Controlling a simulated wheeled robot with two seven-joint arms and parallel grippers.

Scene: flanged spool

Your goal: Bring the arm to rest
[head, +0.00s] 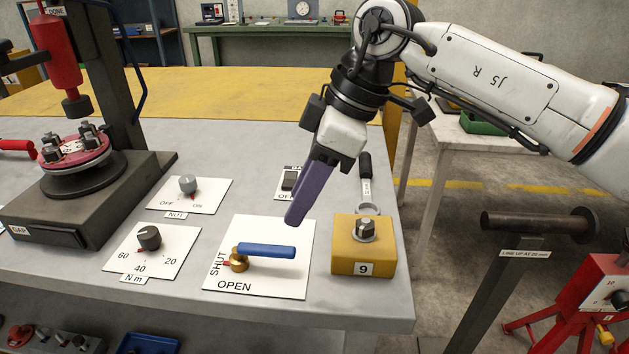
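My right arm (497,75) comes in from the upper right and hangs over the bench. My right gripper (295,215) points down and to the left, with its purple fingers above the valve card. The fingers overlap in this view, so I cannot tell whether they are open or shut. No held object shows at their tips. The blue valve lever (266,250) is just below them in the picture, with a visible gap, and points right from its brass body (238,259). My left gripper is not in view.
The grey bench (340,310) carries a black press stand (100,200), a torque dial (149,237), a nut knob (188,185), a rocker switch (290,180), a yellow block marked 9 (363,262) and a wrench (366,190). A post stand (495,290) is at right, beyond the bench edge.

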